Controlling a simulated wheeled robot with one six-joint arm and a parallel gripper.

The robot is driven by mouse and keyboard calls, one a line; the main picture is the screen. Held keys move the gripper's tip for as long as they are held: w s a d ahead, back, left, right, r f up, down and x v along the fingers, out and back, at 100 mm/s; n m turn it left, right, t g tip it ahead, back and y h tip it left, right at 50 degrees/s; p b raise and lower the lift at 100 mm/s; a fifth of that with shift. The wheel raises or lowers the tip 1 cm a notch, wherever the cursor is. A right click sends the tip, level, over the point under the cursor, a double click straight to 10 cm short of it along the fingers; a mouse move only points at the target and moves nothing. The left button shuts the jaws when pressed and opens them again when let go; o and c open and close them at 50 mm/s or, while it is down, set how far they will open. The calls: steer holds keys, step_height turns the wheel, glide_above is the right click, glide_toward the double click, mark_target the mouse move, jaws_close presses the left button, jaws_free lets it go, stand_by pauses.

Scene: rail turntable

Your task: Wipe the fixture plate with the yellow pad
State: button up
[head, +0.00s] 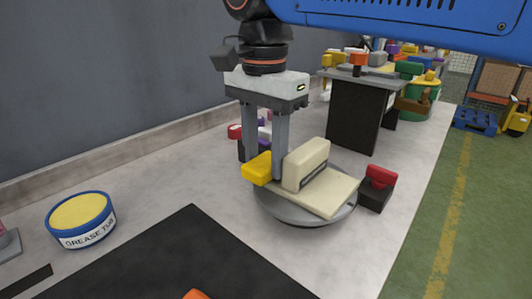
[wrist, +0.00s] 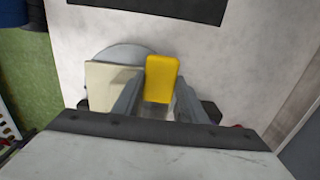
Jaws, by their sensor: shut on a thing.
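The yellow pad (head: 257,168) is between the fingers of my gripper (head: 265,166), which is shut on it. In the wrist view the pad (wrist: 162,72) sticks out between the two grey fingers (wrist: 158,100). The cream fixture plate (head: 328,194) lies on a round grey turntable (head: 300,217), with an upright cream block on it (head: 306,163). The pad is beside the plate and block, at the turntable's left edge in the head view. I cannot tell whether the pad touches the turntable. In the wrist view the plate (wrist: 98,82) is left of the pad, partly hidden by a finger.
A red-topped black block (head: 377,187) stands close to the turntable's right, and another red-topped item (head: 235,132) behind my gripper. A blue grease tub (head: 81,219) and a black mat (head: 190,262) are at the front left. A dark stand (head: 355,112) rises behind.

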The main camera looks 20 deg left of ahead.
steer(key=shift+r, duration=2.95)
steer(key=shift+r, duration=0.15)
step_height(320, 180, up, 3)
steer(key=shift+f, duration=0.1)
steer(key=shift+f, duration=0.1)
steer(key=shift+f, duration=4.1)
steer(key=shift+f, duration=0.35)
steer(key=shift+w, duration=0.1)
